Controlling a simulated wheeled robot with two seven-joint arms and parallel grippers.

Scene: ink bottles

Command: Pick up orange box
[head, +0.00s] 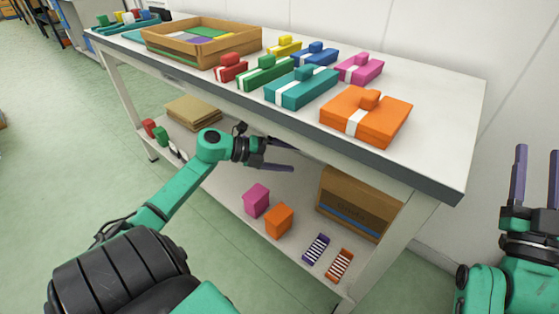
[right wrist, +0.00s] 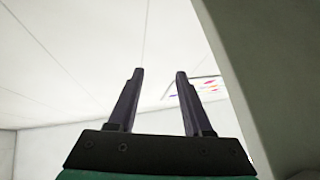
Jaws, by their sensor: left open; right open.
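A large orange box (head: 378,122) with a white band and a small orange block on its lid sits at the near right end of the white table top. A small orange cube-like box (head: 279,221) stands on the lower shelf beside a pink one (head: 256,200). My left gripper (head: 292,155) is open and empty at the table's front side, below the top's edge and above the lower shelf. My right gripper (head: 536,150) is open and empty, pointing up, right of the table and apart from it. The right wrist view shows its two fingers (right wrist: 158,73) spread with nothing between.
Teal (head: 303,88), green (head: 264,74), red, yellow, blue and pink boxes stand left of and behind the large orange box. A cardboard tray (head: 161,46) lies farther left. A brown carton (head: 349,200) and striped items (head: 316,249) are on the lower shelf.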

